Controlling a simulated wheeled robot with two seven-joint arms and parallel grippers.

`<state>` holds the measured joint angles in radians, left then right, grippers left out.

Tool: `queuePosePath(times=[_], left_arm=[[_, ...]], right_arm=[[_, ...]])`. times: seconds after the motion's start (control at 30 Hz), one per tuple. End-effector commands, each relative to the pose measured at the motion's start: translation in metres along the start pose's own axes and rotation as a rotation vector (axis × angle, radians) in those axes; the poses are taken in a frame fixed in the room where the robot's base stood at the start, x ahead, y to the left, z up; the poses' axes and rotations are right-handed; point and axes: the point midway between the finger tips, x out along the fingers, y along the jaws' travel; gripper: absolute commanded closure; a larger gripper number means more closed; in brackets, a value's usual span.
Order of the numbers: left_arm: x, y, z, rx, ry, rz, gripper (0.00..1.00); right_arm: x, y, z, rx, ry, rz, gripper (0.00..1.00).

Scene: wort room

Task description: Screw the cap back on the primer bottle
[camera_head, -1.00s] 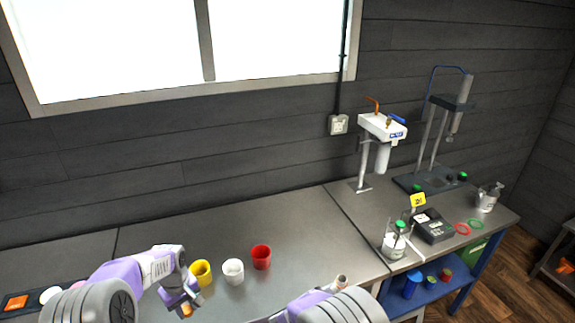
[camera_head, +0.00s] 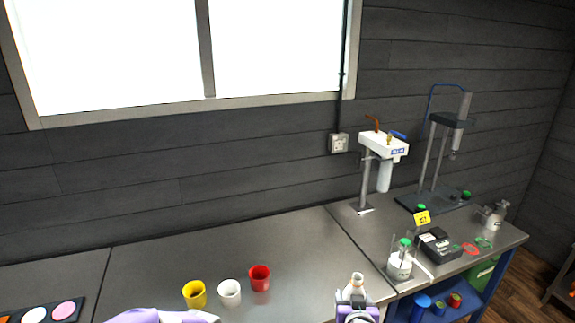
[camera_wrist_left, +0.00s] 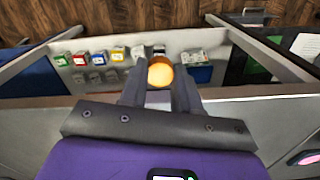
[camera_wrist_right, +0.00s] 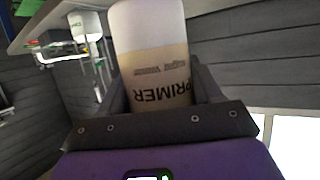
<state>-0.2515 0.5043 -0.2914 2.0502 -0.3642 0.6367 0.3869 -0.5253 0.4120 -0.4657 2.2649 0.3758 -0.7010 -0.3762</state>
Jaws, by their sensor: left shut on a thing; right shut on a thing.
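The primer bottle (camera_wrist_right: 152,50) is pale with a tan lower band in the right wrist view, where its "PRIMER" label appears upside down. My right gripper (camera_wrist_right: 152,95) is shut around its body. In the head view the bottle (camera_head: 355,287) stands upright above my right gripper (camera_head: 357,314), its narrow neck up and no cap visible on it. An orange round cap (camera_wrist_left: 160,72) sits between the fingers of my left gripper (camera_wrist_left: 159,82), which is shut on it. In the head view only part of my left arm shows at the bottom edge; its gripper and the cap are out of frame.
Yellow (camera_head: 194,294), white (camera_head: 229,293) and red (camera_head: 260,278) cups stand on the grey bench (camera_head: 150,265). A tray of coloured discs (camera_head: 40,313) lies far left. A glass vessel (camera_head: 399,266), black scale (camera_head: 438,246) and capping stand (camera_head: 436,198) stand at right.

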Motion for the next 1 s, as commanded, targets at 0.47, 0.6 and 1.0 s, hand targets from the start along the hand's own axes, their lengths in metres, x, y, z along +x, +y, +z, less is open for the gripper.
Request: queuePosePath(times=[0.47,0.6,1.0], left_arm=[[0.009,0.011,0.013,0.097,0.002,0.003,0.96],[0.009,0.011,0.013,0.096,0.002,0.003,0.96],[0.010,0.010,0.013,0.095,0.001,0.003,0.96]], right_arm=[[-0.006,0.004,0.004,-0.038,0.003,-0.091,0.91],[-0.006,0.003,0.004,-0.038,0.003,-0.091,0.91],[-0.007,-0.002,0.013,-0.054,0.000,-0.119,0.91]])
